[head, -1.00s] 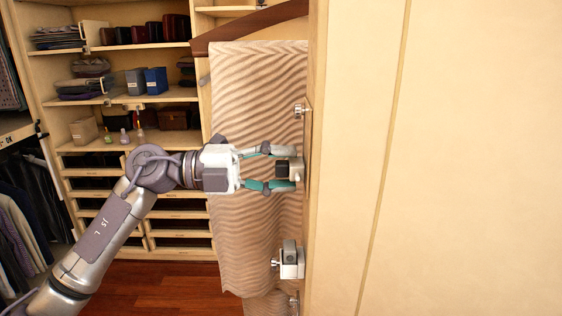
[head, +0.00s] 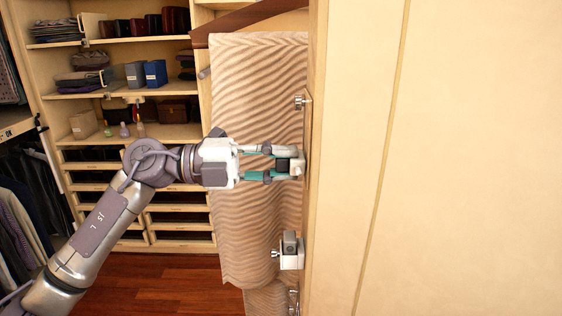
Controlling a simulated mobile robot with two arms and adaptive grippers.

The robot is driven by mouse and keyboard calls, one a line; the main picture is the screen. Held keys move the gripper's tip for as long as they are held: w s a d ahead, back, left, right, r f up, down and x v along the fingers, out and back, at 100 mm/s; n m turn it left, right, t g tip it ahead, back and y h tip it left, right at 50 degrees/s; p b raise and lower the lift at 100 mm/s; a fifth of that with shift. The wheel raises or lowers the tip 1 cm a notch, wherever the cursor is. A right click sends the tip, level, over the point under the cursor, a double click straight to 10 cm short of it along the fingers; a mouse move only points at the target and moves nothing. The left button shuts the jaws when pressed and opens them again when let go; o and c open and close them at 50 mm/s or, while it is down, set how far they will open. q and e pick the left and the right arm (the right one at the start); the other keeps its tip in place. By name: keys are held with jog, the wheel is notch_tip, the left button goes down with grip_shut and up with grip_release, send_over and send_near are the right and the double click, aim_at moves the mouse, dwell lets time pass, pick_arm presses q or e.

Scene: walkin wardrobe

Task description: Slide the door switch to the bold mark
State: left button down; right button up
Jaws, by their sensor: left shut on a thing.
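The door switch (head: 298,165) is a small light block with a dark part, on a plate on the edge of the pale door panel in the head view. My left gripper (head: 284,163) comes in from the left with its fingers above and below the dark part, shut on it. The plate (head: 307,125) shows nearly edge-on, so its marks, including the bold mark, cannot be made out. My right gripper is not in view.
A second metal fitting (head: 290,250) sits lower on the same panel edge. A wavy beige cloth (head: 250,90) hangs just behind my gripper. Shelves (head: 120,93) with boxes stand at the back left, and clothes (head: 22,225) hang at the left. The wooden floor (head: 175,285) is clear.

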pick_arm(q)
jog(key=shift+s, duration=0.4)
jog(key=c, duration=1.2)
grip_release()
jog(key=shift+w, duration=0.15)
jog(key=shift+o, duration=1.2)
jog(key=shift+w, duration=0.2)
jog(key=shift+s+a, duration=0.1)
jog(key=shift+s, duration=0.05)
jog(key=a, duration=1.2)
